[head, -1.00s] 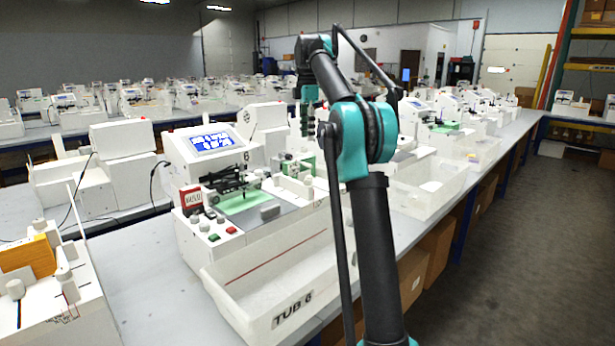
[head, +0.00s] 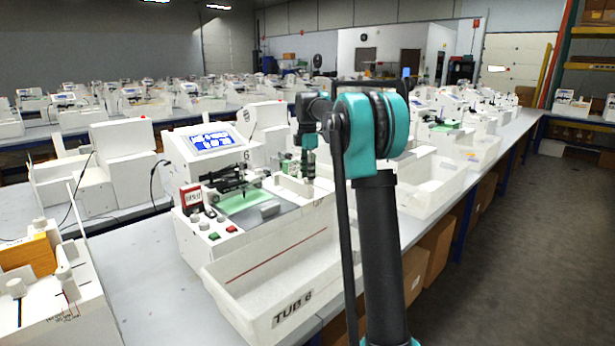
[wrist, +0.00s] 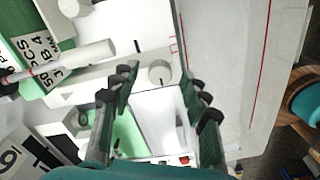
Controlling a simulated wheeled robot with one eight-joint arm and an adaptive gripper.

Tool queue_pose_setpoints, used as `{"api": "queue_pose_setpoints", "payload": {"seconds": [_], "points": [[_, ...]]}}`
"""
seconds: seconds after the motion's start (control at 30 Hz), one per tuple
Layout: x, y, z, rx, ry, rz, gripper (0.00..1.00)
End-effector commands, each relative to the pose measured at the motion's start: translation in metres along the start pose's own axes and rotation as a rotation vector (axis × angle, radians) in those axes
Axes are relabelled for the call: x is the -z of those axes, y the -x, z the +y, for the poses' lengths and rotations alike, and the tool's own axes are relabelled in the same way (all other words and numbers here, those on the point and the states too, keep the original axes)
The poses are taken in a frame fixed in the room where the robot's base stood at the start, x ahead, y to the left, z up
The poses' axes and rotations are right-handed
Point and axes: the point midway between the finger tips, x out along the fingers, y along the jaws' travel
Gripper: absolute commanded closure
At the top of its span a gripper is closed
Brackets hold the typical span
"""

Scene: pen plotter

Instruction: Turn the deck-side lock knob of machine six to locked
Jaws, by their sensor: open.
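Machine six (head: 205,168) is a white plotter with a blue screen, a green deck and a "6" on its side. My gripper (head: 309,172) points down over the right end of its deck in the head view. In the wrist view, my gripper (wrist: 160,88) is open, its dark fingers spread. A round white knob (wrist: 159,72) shows between and slightly beyond the fingertips, apparently untouched. Small dark and red marks lie on the white surface near it. In the head view this knob is hidden by or too small beside the gripper.
The white tub marked TUB 6 (head: 285,312) sits in front of the machine. A white cylinder (wrist: 85,57) and a green box with printing (wrist: 35,40) lie left of the knob in the wrist view. Other machines line the benches. The aisle floor (head: 530,250) at right is clear.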

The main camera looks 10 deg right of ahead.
Motion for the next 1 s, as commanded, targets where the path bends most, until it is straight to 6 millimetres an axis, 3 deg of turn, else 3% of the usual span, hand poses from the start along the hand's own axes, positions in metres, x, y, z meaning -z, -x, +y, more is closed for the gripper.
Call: {"api": "queue_pose_setpoints", "payload": {"seconds": [0.37,0.73,1.0], "points": [[0.0,-0.0049,0.0,0.0,0.0,0.0,0.55],[0.0,-0.0048,0.0,0.0,0.0,0.0,1.0],[0.0,-0.0047,0.0,0.0,-0.022,0.0,1.0]]}}
